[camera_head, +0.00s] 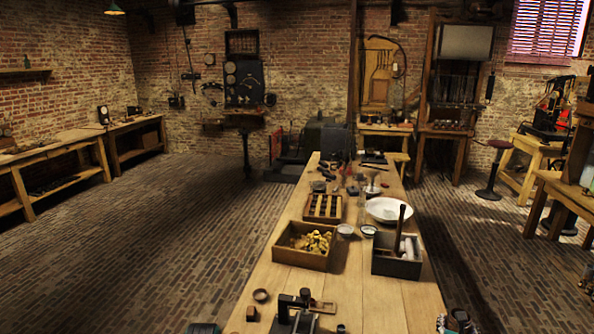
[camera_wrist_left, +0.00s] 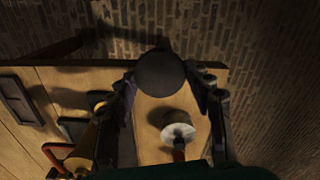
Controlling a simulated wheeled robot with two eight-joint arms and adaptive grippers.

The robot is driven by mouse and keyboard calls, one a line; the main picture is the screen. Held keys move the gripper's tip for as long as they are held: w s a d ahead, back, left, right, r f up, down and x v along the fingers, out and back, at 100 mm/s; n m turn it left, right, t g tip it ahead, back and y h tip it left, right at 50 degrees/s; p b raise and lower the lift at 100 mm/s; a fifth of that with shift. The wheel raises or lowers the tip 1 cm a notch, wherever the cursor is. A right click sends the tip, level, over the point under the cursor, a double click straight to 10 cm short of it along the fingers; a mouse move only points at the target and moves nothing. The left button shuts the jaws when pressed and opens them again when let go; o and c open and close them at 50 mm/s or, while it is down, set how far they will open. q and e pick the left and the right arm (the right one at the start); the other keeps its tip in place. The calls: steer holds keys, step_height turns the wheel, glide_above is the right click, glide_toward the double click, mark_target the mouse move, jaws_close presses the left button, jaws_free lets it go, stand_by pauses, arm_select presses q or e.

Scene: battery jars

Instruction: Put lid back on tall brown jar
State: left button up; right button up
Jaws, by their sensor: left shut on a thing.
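In the left wrist view my left gripper (camera_wrist_left: 165,80) has its two dark fingers on either side of a dark round disc, which looks like the lid (camera_wrist_left: 160,73). The gripper is shut on it and holds it above a wooden surface. The lid's underside and any contact with a jar are hidden. I cannot make out the tall brown jar with certainty in either view. The left gripper's fingers do not show in the head view. My right gripper's fingers are in neither view.
The long wooden table (camera_head: 350,295) carries a box of yellowish pieces (camera_head: 305,245), a slotted rack (camera_head: 323,207), a white dish (camera_head: 389,210) and a dark tool box (camera_head: 397,264). A black device (camera_head: 295,312) stands at the front. A pale disc (camera_wrist_left: 179,132) lies below the lid.

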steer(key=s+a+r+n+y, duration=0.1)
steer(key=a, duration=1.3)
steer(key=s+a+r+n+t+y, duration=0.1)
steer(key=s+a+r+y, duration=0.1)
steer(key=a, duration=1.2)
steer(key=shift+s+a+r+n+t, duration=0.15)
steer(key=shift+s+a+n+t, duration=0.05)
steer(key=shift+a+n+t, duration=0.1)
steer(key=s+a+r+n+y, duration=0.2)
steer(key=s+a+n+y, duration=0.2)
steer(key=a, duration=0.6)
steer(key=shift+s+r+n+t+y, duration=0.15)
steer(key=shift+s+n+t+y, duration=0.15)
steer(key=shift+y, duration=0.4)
arm_select(q)
steer(key=shift+r, duration=0.1)
